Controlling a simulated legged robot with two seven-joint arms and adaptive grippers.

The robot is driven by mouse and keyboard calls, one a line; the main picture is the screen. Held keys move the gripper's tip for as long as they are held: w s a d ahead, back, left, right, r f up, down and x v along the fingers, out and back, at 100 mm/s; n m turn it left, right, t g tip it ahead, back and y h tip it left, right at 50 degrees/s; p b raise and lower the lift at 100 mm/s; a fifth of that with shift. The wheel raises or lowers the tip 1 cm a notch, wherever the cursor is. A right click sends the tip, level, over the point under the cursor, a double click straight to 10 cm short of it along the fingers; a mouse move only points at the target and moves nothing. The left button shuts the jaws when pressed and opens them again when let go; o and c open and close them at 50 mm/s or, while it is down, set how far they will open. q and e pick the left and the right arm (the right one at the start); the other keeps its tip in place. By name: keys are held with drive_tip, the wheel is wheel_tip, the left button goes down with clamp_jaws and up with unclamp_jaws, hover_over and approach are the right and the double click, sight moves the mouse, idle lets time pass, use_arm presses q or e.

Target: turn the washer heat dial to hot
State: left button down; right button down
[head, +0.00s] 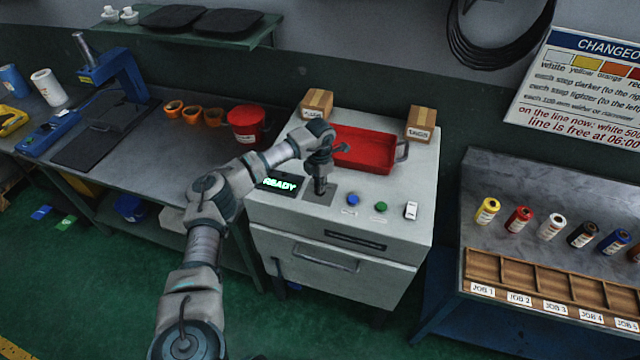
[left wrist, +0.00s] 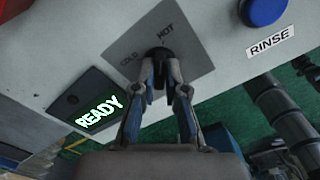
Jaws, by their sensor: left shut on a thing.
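The washer (head: 283,212) is a pale cabinet with a grey dial plate (head: 331,199) on its sloped top. In the left wrist view the plate (left wrist: 190,35) reads COLD at left and HOT at right. The black heat dial (left wrist: 158,54) sits on the plate's lower part, mostly hidden between my fingers. My left gripper (head: 319,190) reaches down onto the dial; in the left wrist view its two fingers (left wrist: 160,68) are shut on it. Where the dial points is hard to tell. My right gripper is not in view.
A READY display (head: 279,184) is left of the dial. A blue button (head: 352,199), a green button (head: 381,207) and a white switch (head: 411,210) are to the right. A red tray (head: 362,150) and two small boxes (head: 317,102) stand behind.

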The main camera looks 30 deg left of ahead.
use_arm(q)
drive_tip(key=shift+w+r+m, duration=0.15)
drive_tip(key=shift+r+m, duration=0.1)
drive_tip(key=shift+m, duration=0.35)
drive_tip(key=c, duration=1.2)
unclamp_jaws()
drive_tip(key=shift+a+f, duration=0.1)
drive_tip(key=shift+f, duration=0.05)
wheel_tip(320, 180, up, 12)
drive_tip(key=shift+a+f, duration=0.1)
